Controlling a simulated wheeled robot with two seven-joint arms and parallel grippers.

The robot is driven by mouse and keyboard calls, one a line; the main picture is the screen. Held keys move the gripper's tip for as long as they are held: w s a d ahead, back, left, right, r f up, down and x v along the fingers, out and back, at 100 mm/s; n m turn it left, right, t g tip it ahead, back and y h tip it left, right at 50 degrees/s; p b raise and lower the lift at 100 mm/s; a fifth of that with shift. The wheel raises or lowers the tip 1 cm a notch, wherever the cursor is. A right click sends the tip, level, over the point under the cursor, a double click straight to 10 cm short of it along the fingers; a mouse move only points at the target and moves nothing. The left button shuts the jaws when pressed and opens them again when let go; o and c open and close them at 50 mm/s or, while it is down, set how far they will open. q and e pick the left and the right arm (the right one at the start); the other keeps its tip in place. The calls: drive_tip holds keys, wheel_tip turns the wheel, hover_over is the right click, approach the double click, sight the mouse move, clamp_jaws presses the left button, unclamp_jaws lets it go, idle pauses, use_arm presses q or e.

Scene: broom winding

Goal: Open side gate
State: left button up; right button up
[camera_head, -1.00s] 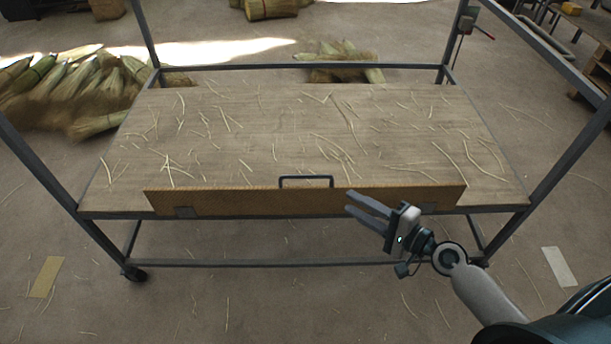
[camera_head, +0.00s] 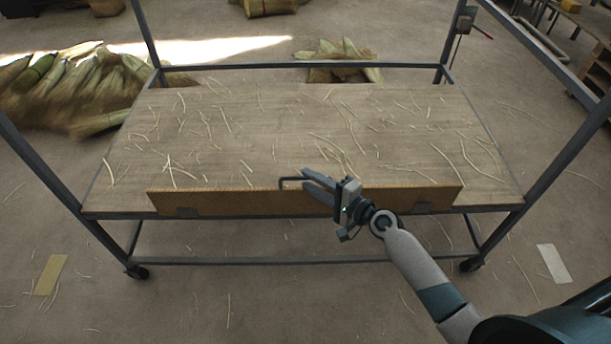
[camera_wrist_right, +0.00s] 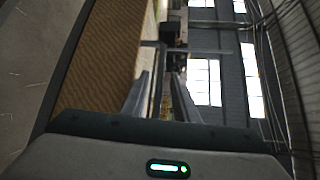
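The side gate (camera_head: 240,201) is a long brown board standing upright along the near edge of the table (camera_head: 240,130). Its dark U-shaped handle (camera_head: 283,183) is at the middle of its top edge, its right part hidden behind my right gripper. My right gripper (camera_head: 304,180) is open, its two fingers pointing left at the handle. In the right wrist view the fingers (camera_wrist_right: 160,85) are apart, the gate (camera_wrist_right: 100,60) runs along the left, and the handle (camera_wrist_right: 152,43) shows just beyond the fingertips. I cannot tell whether they touch it. My left gripper is not in view.
Loose straws lie over the tabletop. Dark frame posts (camera_head: 555,160) rise at the table's corners, one close to the right of my arm. Straw bundles (camera_head: 70,90) lie on the floor at the back left. The floor in front is mostly clear.

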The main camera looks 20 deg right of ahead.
drive_tip(key=shift+x, duration=1.25)
clamp_jaws()
